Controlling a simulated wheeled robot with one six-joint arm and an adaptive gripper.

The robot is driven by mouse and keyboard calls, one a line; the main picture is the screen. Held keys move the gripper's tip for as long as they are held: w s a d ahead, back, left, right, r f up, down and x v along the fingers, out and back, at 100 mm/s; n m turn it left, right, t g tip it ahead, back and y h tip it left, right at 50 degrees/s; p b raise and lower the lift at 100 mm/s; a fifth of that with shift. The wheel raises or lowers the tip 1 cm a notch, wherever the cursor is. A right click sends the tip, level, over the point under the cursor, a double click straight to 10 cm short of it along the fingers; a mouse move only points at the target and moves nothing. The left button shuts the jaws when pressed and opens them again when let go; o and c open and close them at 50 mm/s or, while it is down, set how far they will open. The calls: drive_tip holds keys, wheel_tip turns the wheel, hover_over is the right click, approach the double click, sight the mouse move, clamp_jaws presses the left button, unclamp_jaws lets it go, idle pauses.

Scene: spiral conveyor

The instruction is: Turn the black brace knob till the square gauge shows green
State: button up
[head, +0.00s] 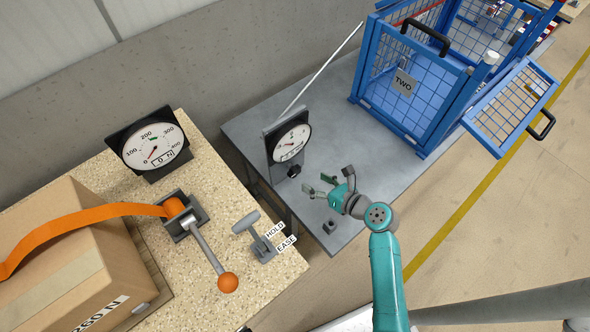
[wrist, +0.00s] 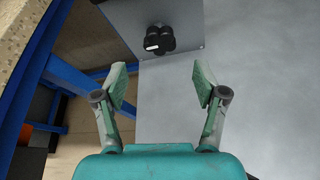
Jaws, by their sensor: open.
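The black knob (head: 294,171) sits low on an upright grey plate, below a round white dial (head: 292,142). The knob also shows in the wrist view (wrist: 159,40), dark and lobed with a small white mark. A black square-framed gauge (head: 150,145) stands on the speckled bench; its red needle points near 0, its window reads 0 N, and a green mark lies past 200. My gripper (head: 319,185) is open and empty, to the right of the knob. In the wrist view the knob lies beyond and between my open fingertips (wrist: 160,80), apart from them.
A small dark block (head: 329,227) lies on the grey table (head: 250,125). A thin rod (head: 322,66) rises behind the dial plate. A blue mesh cage (head: 405,85) stands at the back right. The speckled bench holds an orange-knobbed lever (head: 228,282), a HOLD/EASE lever (head: 246,222) and a strapped carton (head: 70,255).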

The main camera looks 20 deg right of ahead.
sight(297, 172)
drive_tip(key=x, duration=0.9)
drive_tip(key=shift+w+a+f, duration=0.1)
drive_tip(key=shift+w+a, duration=0.05)
drive_tip(key=shift+w, duration=0.2)
drive_tip(key=c, duration=1.1)
